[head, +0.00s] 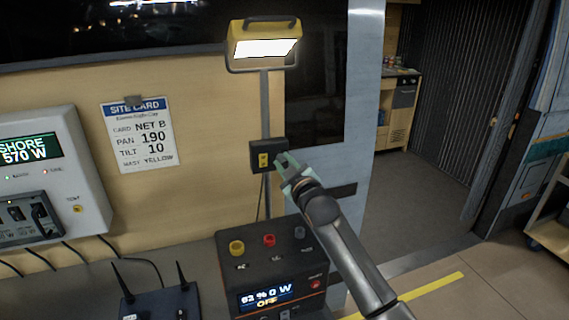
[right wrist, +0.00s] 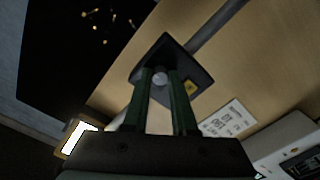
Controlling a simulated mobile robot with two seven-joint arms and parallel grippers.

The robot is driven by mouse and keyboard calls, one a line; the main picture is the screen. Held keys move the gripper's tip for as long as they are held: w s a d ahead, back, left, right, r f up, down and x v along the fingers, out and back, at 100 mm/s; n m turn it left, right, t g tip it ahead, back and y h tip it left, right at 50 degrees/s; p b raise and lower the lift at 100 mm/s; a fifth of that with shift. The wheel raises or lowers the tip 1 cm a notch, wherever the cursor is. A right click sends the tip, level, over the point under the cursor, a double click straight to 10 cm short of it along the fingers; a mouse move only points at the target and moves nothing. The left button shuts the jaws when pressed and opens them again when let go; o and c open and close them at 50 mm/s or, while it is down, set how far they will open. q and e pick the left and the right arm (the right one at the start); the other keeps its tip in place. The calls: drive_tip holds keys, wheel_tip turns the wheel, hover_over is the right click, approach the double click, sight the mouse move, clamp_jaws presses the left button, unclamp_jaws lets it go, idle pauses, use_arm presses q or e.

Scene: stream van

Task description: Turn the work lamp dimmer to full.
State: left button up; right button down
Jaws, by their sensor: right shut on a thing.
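The yellow work lamp (head: 263,40) on its grey pole has a bright white panel; part of it also shows in the right wrist view (right wrist: 75,137). The dark dimmer box (head: 257,149), with a small yellow label, is on the pole below the lamp. My right gripper (head: 281,163) reaches the right side of the box. In the right wrist view, its two green fingers are shut on the round grey dimmer knob (right wrist: 160,77), one on each side. The fingers partly hide the knob and its setting cannot be read. My left gripper is not in view.
A dark power unit (head: 265,262) with knobs and a display stands below the lamp pole. A white shore power panel (head: 85,165) and a site card (head: 140,135) are on the wall at left. A black router with antennas (head: 158,300) sits at the lower left. Open floor lies at right.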

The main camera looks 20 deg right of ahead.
drive_tip(key=shift+m, duration=0.4)
drive_tip(key=c, duration=1)
unclamp_jaws()
drive_tip(key=shift+s, duration=0.1)
drive_tip(key=s+b, duration=0.1)
drive_tip(key=s, duration=1.1)
drive_tip(key=shift+s+d+b, duration=0.2)
drive_tip(key=shift+d+b, duration=0.1)
drive_tip(key=shift+d, duration=0.05)
drive_tip(key=shift+r, duration=0.1)
